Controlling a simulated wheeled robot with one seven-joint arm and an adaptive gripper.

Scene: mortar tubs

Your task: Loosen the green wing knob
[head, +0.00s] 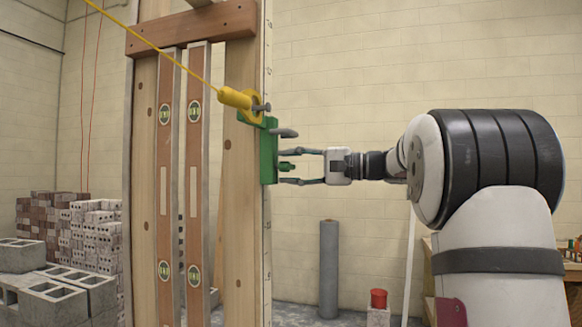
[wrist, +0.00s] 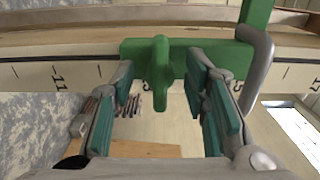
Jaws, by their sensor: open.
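The green wing knob (head: 287,166) sticks out from the right side of a green bracket (head: 268,150) on a wooden post. In the wrist view the knob (wrist: 160,72) stands with its flat wing upright in the picture, between my two fingers. My gripper (head: 290,167) is open and reaches in from the right, with one finger above the knob and one below. The wrist view shows my gripper (wrist: 162,85) with a gap between the knob and each finger. The knob's threaded part is hidden.
A grey bent rod (wrist: 258,60) stands close to my right finger in the wrist view. A yellow line holder (head: 236,98) with a taut yellow string sits above the bracket. Two spirit levels (head: 196,220) stand left of the post (head: 240,230). Open air lies below my gripper.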

